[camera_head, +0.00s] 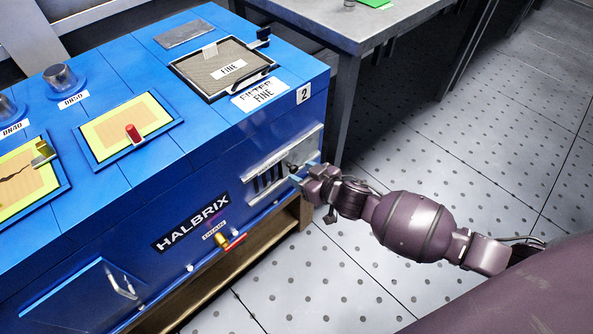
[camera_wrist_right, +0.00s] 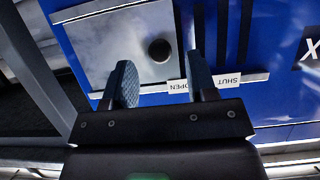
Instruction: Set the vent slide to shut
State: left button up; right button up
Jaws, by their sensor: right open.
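The vent slide is a bare metal plate (camera_wrist_right: 115,45) with a round black knob (camera_wrist_right: 159,50), set between rails on the blue machine's front. In the head view, the plate (camera_head: 308,147) is at the right end of the vent and dark slots (camera_head: 266,180) show uncovered to its left. A small SHUT/OPEN label (camera_wrist_right: 205,82) runs along one rail, upside down in the wrist view. My right gripper (camera_head: 299,174) is at the slide. Its open fingers (camera_wrist_right: 162,84) stand either side of the knob's line, with nothing visible between the tips. My left gripper is not in view.
The blue machine (camera_head: 215,150) carries a FINE filter (camera_head: 225,72) on top and a pipe with a red-handled valve (camera_head: 236,240) low on its front. A grey table (camera_head: 345,28) stands behind. The perforated floor (camera_head: 430,140) at right is clear.

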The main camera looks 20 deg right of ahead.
jog(key=shift+x, duration=0.85)
jog(key=shift+w+a+f+b, duration=0.1)
jog(key=shift+w+f+b, duration=0.05)
jog(key=shift+w+b, duration=0.15)
jog(key=shift+a, duration=0.1)
grip_shut()
